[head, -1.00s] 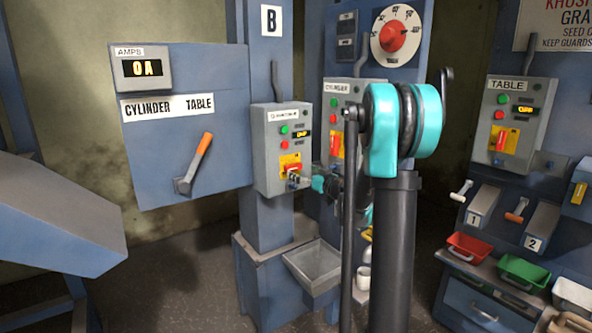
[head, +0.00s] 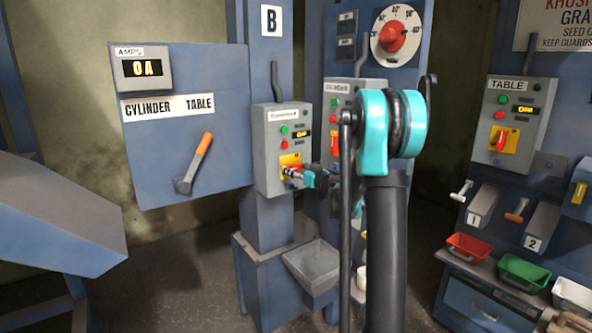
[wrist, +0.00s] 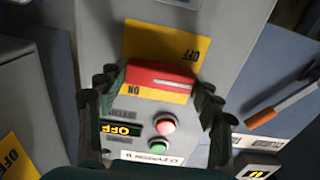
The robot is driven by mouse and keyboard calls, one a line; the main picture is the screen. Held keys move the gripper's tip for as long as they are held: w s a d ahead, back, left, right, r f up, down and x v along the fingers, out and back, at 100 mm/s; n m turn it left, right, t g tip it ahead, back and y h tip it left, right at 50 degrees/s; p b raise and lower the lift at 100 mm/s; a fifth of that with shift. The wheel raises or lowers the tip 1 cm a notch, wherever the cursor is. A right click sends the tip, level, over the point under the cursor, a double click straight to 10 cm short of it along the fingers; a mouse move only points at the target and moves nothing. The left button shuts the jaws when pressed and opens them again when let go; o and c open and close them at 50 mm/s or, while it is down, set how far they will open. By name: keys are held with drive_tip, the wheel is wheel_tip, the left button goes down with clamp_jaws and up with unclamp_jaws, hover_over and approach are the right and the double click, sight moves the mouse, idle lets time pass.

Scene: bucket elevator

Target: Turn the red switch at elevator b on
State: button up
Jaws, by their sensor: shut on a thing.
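The red switch (wrist: 160,79) is a red bar with a white line, on a yellow plate (wrist: 165,40) marked OFF and ON. The plate is on the grey control box (head: 282,140) on the column marked B. In the wrist view the bar lies nearly level, slightly tilted, between the two dark fingers of my gripper (wrist: 158,88), which is shut on it. The box's display (wrist: 122,130) reads OFF. In the head view my gripper (head: 296,173) is at the front of the box and partly hides the switch.
A second control box (head: 340,115) stands just right, partly behind my arm. A blue panel with an orange lever (head: 198,158) is at the left. A grey hopper (head: 312,266) sits below. A TABLE box (head: 512,115) and several coloured bins are at the right.

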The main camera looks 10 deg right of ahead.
drive_tip(key=shift+c, duration=1.4)
drive_tip(key=m, duration=0.8)
drive_tip(key=shift+m, duration=0.3)
drive_tip(key=m, duration=0.4)
drive_tip(key=shift+d, duration=0.1)
drive_tip(key=m, duration=0.5)
drive_tip(key=shift+f, duration=0.1)
drive_tip(key=shift+m, duration=0.3)
